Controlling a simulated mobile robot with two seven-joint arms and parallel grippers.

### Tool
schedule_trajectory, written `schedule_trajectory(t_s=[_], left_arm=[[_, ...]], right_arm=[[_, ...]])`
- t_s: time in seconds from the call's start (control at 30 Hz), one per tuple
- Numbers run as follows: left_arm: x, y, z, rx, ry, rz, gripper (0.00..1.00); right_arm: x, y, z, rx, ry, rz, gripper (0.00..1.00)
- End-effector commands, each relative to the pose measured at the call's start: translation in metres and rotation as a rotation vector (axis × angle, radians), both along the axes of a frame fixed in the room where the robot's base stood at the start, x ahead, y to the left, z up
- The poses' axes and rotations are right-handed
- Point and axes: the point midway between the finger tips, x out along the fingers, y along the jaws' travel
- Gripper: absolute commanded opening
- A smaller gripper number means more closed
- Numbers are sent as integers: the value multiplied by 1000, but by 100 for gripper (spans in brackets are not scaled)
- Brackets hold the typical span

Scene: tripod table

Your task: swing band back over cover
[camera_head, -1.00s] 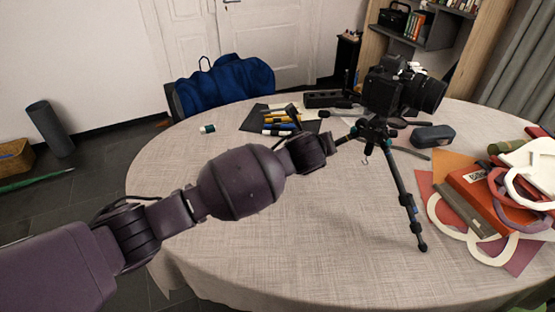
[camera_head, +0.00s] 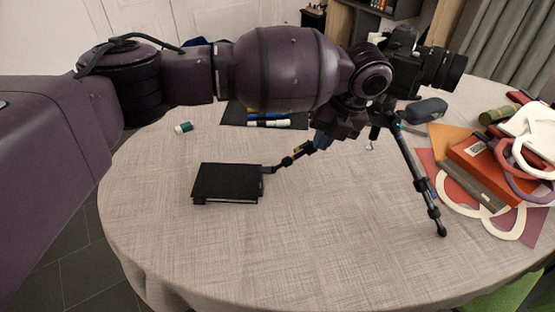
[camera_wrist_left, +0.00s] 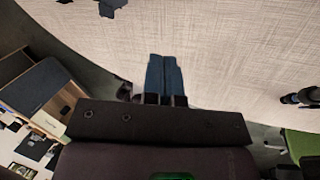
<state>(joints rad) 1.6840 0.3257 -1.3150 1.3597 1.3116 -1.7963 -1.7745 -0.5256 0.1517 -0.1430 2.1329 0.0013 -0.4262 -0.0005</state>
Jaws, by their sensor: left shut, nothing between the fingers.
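A black notebook (camera_head: 228,182) lies flat and closed on the round table, left of the tripod (camera_head: 418,188). Its cover faces up. Small dark pieces show at its lower left corner and right edge; I cannot make out the band clearly. My left gripper (camera_head: 322,142) is above the table, right of and beyond the notebook, below the camera and in front of a tripod leg. Its blue fingers are together and empty in the left wrist view (camera_wrist_left: 163,75). My right gripper is not in view.
A tripod foot (camera_head: 277,167) reaches the notebook's right side. A camera (camera_head: 425,62) sits on the tripod. Markers (camera_head: 268,123) on a dark mat lie behind. Books and paper rings (camera_head: 490,175) crowd the right. The front of the table (camera_head: 300,250) is clear.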

Motion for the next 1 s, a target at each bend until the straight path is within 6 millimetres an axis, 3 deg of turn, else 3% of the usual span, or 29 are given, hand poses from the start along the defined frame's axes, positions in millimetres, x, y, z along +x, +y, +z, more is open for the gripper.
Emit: schedule_trajectory(t_s=[0.27, 0.87, 1.0], left_arm=[[-7, 9, 4, 67, 57, -6, 0], [-6, 44, -89, 64, 58, -6, 0], [-5, 65, -83, 64, 52, -5, 0]], right_arm=[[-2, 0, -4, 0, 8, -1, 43], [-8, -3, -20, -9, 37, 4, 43], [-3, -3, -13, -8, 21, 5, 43]])
